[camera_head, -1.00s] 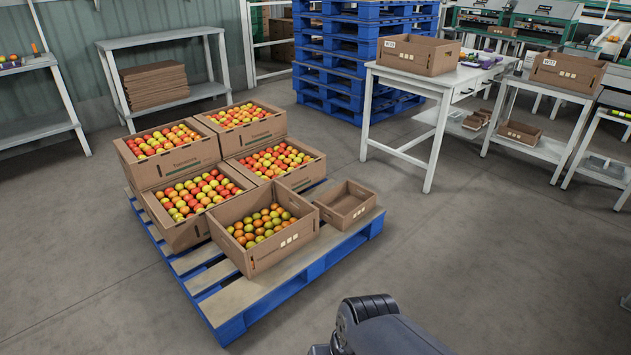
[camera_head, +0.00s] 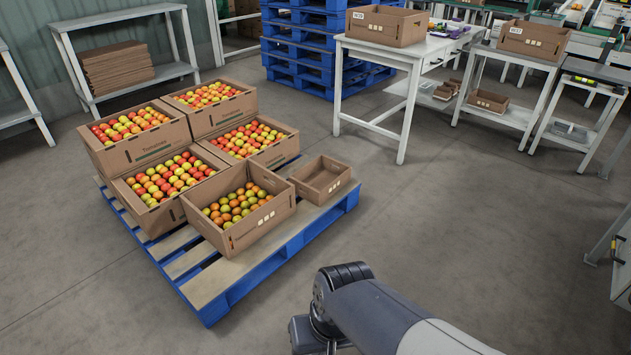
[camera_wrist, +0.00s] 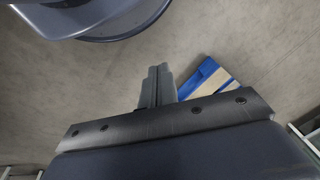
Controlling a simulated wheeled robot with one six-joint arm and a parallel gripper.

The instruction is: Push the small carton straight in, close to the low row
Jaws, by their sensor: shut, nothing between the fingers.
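The small carton (camera_head: 321,180) is open-topped, brown and looks empty. It sits on the right end of the blue pallet (camera_head: 283,252), beside the low cartons. The front low carton (camera_head: 253,226) holds green and orange tomatoes, and another low carton (camera_head: 278,152) with red and yellow ones lies behind it. A narrow gap seems to show between the small carton and these. My gripper (camera_wrist: 158,82) is shut and empty in the wrist view, over the floor with a pallet corner (camera_wrist: 207,76) nearby. In the head view my arm is in front of the pallet, apart from the carton.
Taller-stacked tomato cartons (camera_head: 138,150) stand at the pallet's back left. A white table (camera_head: 404,52) with a carton stands behind, next to stacked blue pallets (camera_head: 300,40). A shelf with flat cardboard (camera_head: 118,68) is at the back left. The floor right of the pallet is clear.

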